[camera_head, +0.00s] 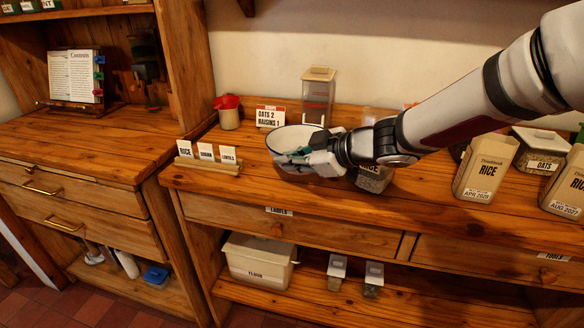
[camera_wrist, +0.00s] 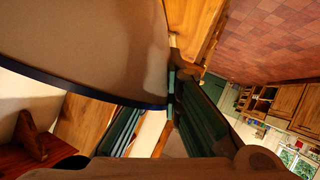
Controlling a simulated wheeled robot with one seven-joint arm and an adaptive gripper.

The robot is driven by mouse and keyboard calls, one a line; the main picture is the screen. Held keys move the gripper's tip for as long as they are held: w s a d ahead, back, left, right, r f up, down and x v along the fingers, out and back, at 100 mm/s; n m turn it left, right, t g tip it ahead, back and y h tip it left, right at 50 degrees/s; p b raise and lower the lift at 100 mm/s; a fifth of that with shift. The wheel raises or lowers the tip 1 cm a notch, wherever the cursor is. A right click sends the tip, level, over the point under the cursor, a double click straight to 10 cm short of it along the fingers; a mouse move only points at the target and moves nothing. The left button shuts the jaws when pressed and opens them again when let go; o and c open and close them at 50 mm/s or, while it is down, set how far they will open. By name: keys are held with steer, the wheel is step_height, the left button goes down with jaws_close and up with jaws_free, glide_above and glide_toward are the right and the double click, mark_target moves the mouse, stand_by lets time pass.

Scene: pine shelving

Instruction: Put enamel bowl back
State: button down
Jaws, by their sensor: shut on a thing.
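The enamel bowl (camera_head: 287,139) is white with a dark rim and shows in the head view over the left part of the right-hand counter. It looks tilted; I cannot tell whether its base touches the wood. My gripper (camera_head: 308,158) is shut on its near right side. In the wrist view the bowl (camera_wrist: 90,45) fills the upper left, its dark blue rim running to the green finger pads of my gripper (camera_wrist: 172,108). The bowl's underside is hidden.
Rice containers (camera_head: 486,168) stand at right. The front counter strip (camera_head: 250,184) is clear.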

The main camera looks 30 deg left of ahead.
mark_target(291, 173)
steer(key=shift+w+a+f, duration=0.1)
steer(key=shift+w+a, duration=0.25)
steer(key=shift+w, duration=0.25)
steer(key=shift+w+a, duration=0.3)
steer(key=shift+w, duration=0.3)
steer(key=shift+f+b, duration=0.8)
steer(key=shift+f, duration=0.9)
steer(key=shift+f, duration=0.15)
steer(key=c, duration=1.8)
jaws_free()
steer(key=shift+s, duration=0.1)
steer(key=shift+o, duration=0.2)
